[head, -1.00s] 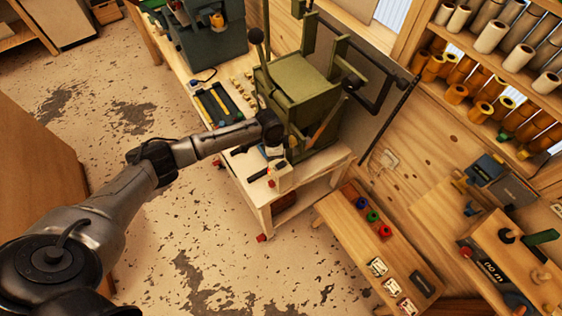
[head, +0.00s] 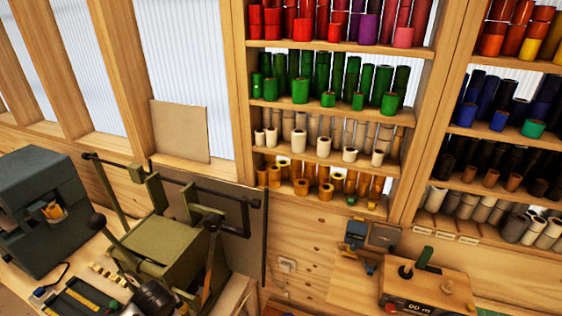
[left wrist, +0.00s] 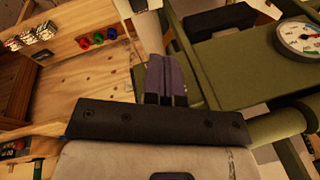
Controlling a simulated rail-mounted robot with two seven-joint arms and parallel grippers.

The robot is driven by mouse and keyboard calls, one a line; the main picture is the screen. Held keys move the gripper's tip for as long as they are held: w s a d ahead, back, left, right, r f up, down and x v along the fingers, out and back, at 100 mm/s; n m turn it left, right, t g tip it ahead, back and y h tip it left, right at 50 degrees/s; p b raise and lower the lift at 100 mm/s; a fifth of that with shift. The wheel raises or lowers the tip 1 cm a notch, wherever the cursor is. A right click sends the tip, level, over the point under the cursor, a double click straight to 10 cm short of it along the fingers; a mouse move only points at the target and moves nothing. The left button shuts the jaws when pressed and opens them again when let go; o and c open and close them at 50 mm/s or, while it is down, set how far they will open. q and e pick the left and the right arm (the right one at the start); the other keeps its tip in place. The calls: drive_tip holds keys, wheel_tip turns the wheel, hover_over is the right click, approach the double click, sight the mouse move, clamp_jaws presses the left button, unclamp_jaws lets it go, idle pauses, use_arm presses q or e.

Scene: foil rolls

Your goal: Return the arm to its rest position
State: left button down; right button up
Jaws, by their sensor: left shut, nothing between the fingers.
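My left gripper (left wrist: 166,64) shows in the left wrist view, its two dark fingers together and empty. It is beside the olive green press (left wrist: 240,60), whose body and round dial gauge (left wrist: 298,38) fill the right of that view. In the head view the press (head: 170,250) stands at the lower left. A dark part of my left arm shows at the bottom edge in front of it; the fingers cannot be made out there. My right gripper is in neither view.
Shelves (head: 330,108) of coloured foil rolls fill the back wall in the head view. A dark grey machine (head: 40,205) stands left of the press. A wooden bench with small red, green and blue rolls (left wrist: 97,40) lies at the upper left of the wrist view.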

use_arm(q)
drive_tip(key=s+d+r+n+t+p, duration=0.1)
drive_tip(key=s+d+r+t, duration=0.15)
drive_tip(key=d+r, duration=0.4)
drive_tip(key=s+d+r+t+p, duration=0.1)
drive_tip(key=d+r+t, duration=0.3)
drive_tip(key=r, duration=0.6)
drive_tip(key=s+f+n+g+p, duration=0.2)
drive_tip(key=s+f, duration=0.3)
drive_tip(key=s, duration=1)
drive_tip(key=s+d+f+n+g+h+p, duration=0.1)
drive_tip(key=s+f, duration=0.5)
drive_tip(key=s, duration=0.8)
drive_tip(key=n+g, duration=0.1)
drive_tip(key=g, duration=0.1)
drive_tip(key=shift+s+d+n+g+h+p, duration=0.15)
drive_tip(key=shift+s+n+g+h+p, duration=0.15)
drive_tip(key=shift+s+n+g+p, duration=0.1)
